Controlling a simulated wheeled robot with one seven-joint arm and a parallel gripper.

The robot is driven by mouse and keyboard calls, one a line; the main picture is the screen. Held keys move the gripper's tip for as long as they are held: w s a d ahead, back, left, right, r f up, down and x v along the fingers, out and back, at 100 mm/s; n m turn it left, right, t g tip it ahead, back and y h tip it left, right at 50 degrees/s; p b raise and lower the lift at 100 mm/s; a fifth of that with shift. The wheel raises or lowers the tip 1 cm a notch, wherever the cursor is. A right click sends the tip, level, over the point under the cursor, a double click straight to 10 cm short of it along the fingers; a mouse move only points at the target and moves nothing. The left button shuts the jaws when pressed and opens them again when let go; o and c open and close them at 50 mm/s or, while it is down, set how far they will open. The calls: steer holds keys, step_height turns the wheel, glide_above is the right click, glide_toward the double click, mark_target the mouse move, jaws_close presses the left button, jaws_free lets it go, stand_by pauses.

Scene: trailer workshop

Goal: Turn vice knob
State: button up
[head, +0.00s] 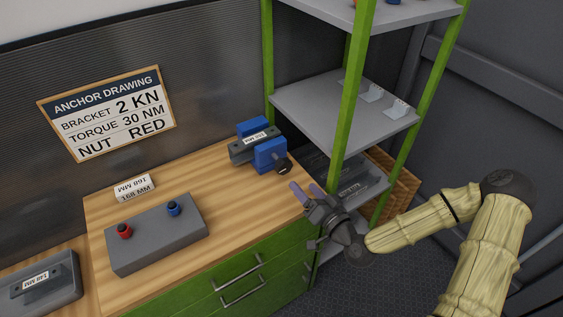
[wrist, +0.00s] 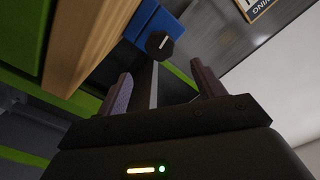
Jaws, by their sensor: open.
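The blue vice (head: 268,153) with dark grey jaw plates stands at the right back part of the wooden bench top. Its black knob (head: 283,166) faces right and toward me, near the bench's right edge. In the wrist view the knob (wrist: 159,45) shows as a dark faceted end in front of the blue vice body (wrist: 150,20). My gripper (head: 306,191) is open and empty, with purple fingers pointing at the vice. It is to the right of and nearer than the knob, apart from it. In the wrist view the knob lies beyond the fingertips (wrist: 160,82), roughly between them.
A green-post shelf (head: 345,110) stands right behind my gripper, close to it. Green drawers (head: 260,262) with handles are below.

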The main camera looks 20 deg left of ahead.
mark_target(287, 167)
steer(key=p+x, duration=0.2)
steer(key=x, duration=1.1)
steer(key=c, duration=1)
